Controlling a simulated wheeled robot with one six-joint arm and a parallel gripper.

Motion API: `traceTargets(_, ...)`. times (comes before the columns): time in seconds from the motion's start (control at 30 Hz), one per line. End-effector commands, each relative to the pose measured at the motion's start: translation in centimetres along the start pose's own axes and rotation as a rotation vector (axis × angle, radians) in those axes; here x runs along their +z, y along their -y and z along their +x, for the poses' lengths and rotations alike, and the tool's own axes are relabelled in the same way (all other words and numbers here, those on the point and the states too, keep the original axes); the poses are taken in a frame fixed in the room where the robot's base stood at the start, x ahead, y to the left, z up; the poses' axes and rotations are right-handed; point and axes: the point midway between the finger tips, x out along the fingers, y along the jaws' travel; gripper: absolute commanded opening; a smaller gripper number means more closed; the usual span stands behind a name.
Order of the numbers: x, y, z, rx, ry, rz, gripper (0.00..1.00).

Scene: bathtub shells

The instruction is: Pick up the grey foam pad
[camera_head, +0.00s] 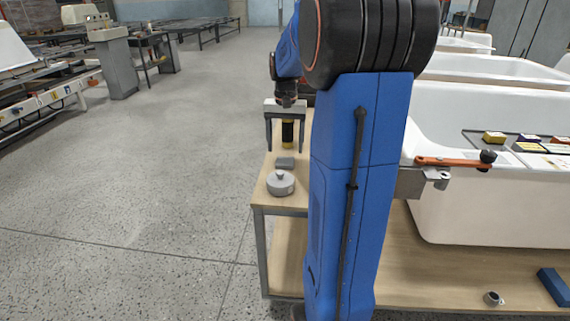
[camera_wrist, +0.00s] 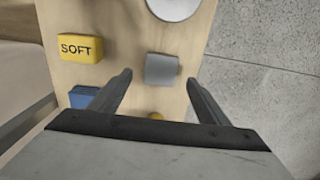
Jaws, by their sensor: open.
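The grey foam pad (camera_head: 285,162) is a small grey block lying flat on the wooden bench top, between a round lidded pot and a dark cylinder. In the wrist view the pad (camera_wrist: 162,69) lies just beyond my fingertips, between their lines and apart from them. My gripper (camera_head: 285,149) points down over the bench, behind the pad in the head view. Its two fingers also show in the wrist view (camera_wrist: 160,77), spread apart with nothing between them.
A grey lidded pot (camera_head: 281,184) stands near the bench corner. A dark cylinder with a yellow band (camera_head: 288,133) stands behind the pad. A yellow SOFT block (camera_wrist: 80,48) and a blue block (camera_wrist: 82,97) lie left in the wrist view. A white tub (camera_head: 470,205) stands right.

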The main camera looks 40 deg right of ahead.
Motion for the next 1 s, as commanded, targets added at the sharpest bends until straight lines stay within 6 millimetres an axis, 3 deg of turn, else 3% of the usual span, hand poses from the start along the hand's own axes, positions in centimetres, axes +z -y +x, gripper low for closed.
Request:
traceTargets(0.4, -0.1, 0.1, 4.7, 0.0, 0.001, 0.0, 0.7)
traceTargets(0.73, -0.2, 0.2, 5.2, 0.0, 0.0, 0.0, 0.7)
traceTargets(0.9, -0.2, 0.1, 5.2, 0.0, 0.0, 0.0, 0.3)
traceTargets(1.0, -0.2, 0.2, 5.2, 0.0, 0.0, 0.0, 0.27)
